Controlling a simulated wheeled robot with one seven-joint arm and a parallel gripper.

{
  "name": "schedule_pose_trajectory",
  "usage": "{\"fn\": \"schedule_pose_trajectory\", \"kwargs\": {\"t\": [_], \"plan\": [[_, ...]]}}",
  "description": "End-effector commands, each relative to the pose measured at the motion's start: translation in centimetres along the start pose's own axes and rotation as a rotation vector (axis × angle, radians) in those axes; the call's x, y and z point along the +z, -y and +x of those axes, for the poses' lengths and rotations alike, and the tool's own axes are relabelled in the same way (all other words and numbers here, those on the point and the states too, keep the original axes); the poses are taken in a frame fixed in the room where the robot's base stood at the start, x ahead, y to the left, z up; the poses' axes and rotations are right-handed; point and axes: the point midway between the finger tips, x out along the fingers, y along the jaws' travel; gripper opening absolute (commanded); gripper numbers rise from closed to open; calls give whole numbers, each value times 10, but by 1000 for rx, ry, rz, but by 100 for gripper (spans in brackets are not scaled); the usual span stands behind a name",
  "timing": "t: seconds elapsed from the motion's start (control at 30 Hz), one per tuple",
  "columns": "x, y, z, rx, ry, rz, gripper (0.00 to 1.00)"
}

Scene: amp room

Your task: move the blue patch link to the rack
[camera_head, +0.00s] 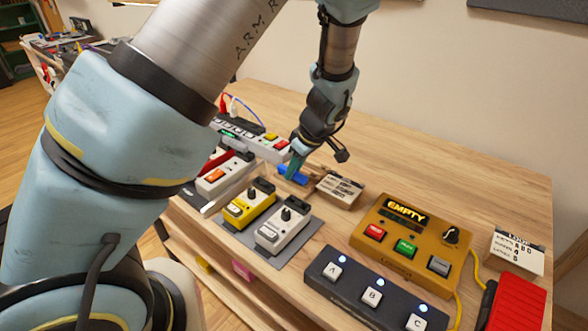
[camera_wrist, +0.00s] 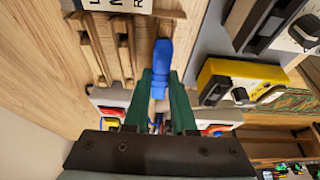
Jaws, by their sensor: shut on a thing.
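The blue patch link (camera_head: 293,175) is a short bright blue piece in my gripper (camera_head: 294,165), low over the table behind the pedals. In the wrist view the link (camera_wrist: 162,58) sticks out past the green fingers of my gripper (camera_wrist: 160,84), which are shut on its near part. Wooden slats with gaps, seemingly the rack (camera_wrist: 104,48), lie just left of the link in the wrist view, under a white label card (camera_wrist: 120,4). I cannot tell whether the link touches the slats. In the head view the rack is mostly hidden behind the label card (camera_head: 340,187).
A yellow pedal (camera_head: 248,203) and a white pedal (camera_head: 283,231) stand in front of the link. A power strip (camera_head: 250,138) is behind left. An orange box marked EMPTY (camera_head: 400,232) and a footswitch (camera_head: 370,293) stand right. The table's back right is clear.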

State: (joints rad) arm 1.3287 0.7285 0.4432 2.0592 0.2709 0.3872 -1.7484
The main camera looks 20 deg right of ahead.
Motion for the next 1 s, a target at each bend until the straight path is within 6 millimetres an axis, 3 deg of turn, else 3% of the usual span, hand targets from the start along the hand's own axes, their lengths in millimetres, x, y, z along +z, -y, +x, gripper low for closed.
{"fn": "schedule_pose_trajectory", "kwargs": {"t": [0.23, 0.27, 0.5, 0.57, 0.73, 0.93, 1.0], "plan": [[0, 0, 0, 0, 0, -1, 0], [0, 0, 0, 0, 0, -1, 27], [0, 0, 0, 0, 0, -1, 54], [0, 0, 0, 0, 0, -1, 59], [0, 0, 0, 0, 0, -1, 60], [0, 0, 0, 0, 0, -1, 83], [0, 0, 0, 0, 0, -1, 84]]}}
